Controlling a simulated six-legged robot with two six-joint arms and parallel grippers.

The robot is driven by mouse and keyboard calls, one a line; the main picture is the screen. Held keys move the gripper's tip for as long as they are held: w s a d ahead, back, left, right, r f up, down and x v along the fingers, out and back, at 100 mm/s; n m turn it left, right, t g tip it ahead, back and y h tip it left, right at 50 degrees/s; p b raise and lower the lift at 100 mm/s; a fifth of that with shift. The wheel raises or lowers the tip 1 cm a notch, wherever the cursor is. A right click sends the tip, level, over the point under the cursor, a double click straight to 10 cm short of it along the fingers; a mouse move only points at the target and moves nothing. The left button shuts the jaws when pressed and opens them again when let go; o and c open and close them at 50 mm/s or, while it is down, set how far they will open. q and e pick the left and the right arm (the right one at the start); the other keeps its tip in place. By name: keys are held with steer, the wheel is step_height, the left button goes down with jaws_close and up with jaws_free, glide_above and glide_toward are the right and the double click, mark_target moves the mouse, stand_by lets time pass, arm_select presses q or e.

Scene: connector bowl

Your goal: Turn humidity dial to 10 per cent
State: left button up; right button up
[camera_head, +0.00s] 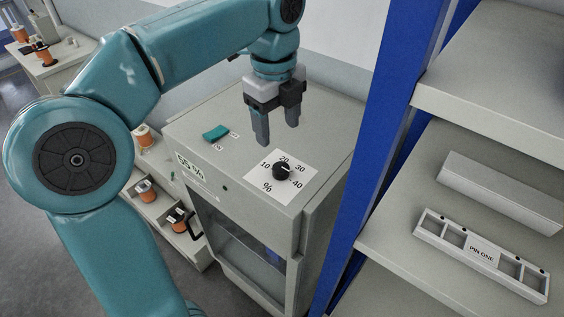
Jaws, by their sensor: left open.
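The humidity dial (281,171) is a small black knob on a white scale card (288,190) on top of a grey cabinet (240,150). The card is marked 10, 20, 30 and 40 with a % sign. The knob's pointer is too small to read surely; a light mark seems to lie on its right side. My left gripper (278,133) is open and empty, pointing down above and behind the dial, apart from it. My right gripper is not in view.
A teal block (216,132) sits on the cabinet top, left of the dial. A blue post (372,150) and grey shelves with a slotted "PIN ONE" tray (481,256) stand close on the right. Orange spools (146,190) lie on low shelves at left.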

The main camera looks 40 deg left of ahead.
mark_target(281, 168)
arm_select(q)
steer(key=f, duration=0.7)
steer(key=w+f, duration=0.1)
steer(key=f, duration=0.3)
steer(key=shift+a+f, duration=0.15)
steer(key=shift+w+f, duration=0.2)
steer(key=shift+w, duration=0.05)
steer(key=shift+s+r, duration=0.2)
steer(key=shift+s, duration=0.25)
steer(key=shift+c, duration=0.3)
steer(key=shift+w+f, duration=0.15)
steer(key=shift+w, duration=0.15)
steer(key=c, duration=1)
steer(key=shift+s, duration=0.1)
